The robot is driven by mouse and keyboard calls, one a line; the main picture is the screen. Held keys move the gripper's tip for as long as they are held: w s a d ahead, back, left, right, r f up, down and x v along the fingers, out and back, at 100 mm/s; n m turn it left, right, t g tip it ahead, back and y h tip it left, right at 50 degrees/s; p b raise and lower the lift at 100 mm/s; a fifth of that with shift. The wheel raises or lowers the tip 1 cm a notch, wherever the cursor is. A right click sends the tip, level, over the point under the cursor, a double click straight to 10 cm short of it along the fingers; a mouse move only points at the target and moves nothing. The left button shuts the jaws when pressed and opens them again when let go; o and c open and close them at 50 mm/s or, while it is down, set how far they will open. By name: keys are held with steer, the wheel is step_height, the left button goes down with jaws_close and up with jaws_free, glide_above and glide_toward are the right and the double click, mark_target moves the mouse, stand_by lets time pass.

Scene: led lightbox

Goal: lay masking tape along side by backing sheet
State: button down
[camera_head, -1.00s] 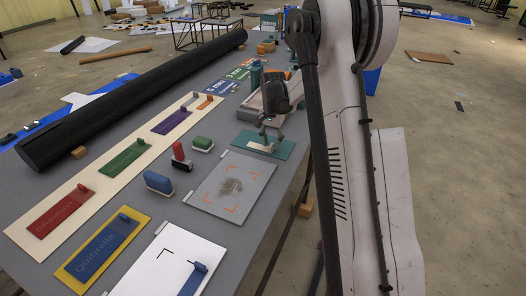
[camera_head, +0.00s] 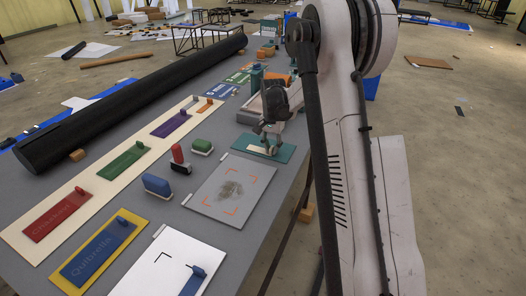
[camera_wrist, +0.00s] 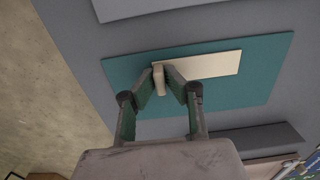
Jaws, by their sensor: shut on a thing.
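A pale cream strip (camera_wrist: 212,65), which looks like the masking tape, lies on a teal sheet (camera_wrist: 262,88). A small cream block (camera_wrist: 158,78) stands at its left end in the wrist view. My gripper (camera_wrist: 160,84) is shut on this block, one finger on each side. In the head view my gripper (camera_head: 268,146) is low over the teal sheet (camera_head: 288,153), and its fingers partly hide the strip (camera_head: 257,149). I cannot tell whether the strip rests flat on the teal sheet or slightly above it. Which sheet is the backing sheet is not clear.
A grey board with orange corner marks (camera_head: 213,204) lies in front of the teal sheet. A long cream sheet (camera_head: 60,207) carries coloured panels. A black roll (camera_head: 120,110) lies behind.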

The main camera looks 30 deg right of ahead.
steer(key=shift+r+p, duration=0.6)
steer(key=shift+r, duration=1.35)
